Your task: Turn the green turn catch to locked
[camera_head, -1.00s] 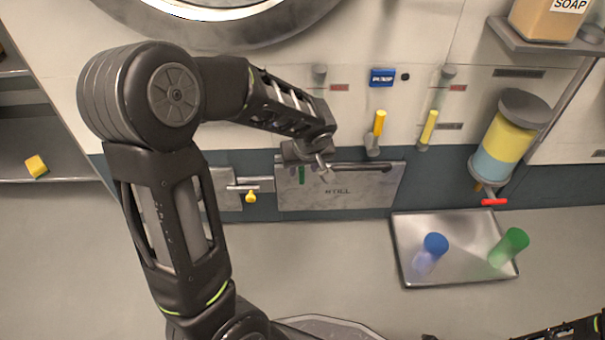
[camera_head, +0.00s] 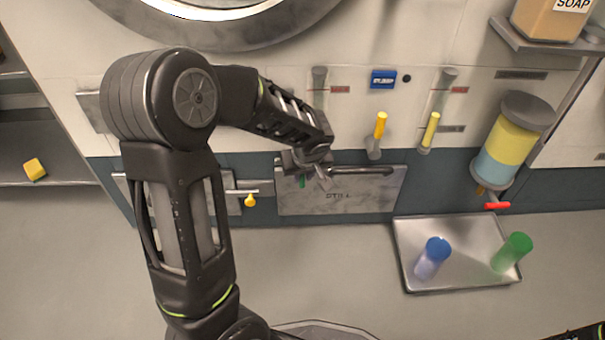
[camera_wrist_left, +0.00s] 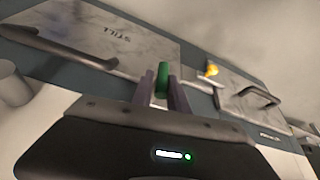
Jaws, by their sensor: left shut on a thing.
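The green turn catch (camera_head: 302,183) sits at the left end of the grey STILL panel (camera_head: 350,200), low on the wall. My left gripper (camera_head: 306,176) is at it, and the wrist and fingers hide most of it in the head view. In the left wrist view the green catch (camera_wrist_left: 162,76) stands upright between the two fingers (camera_wrist_left: 162,95), which are shut on it. The catch's angle against any locked mark cannot be read. My right gripper does not show; only a bit of dark arm is in the bottom right corner.
A yellow catch (camera_head: 249,200) is just left of the panel. The panel's dark handle (camera_head: 365,171) runs along its top. Yellow levers (camera_head: 381,124) are above.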

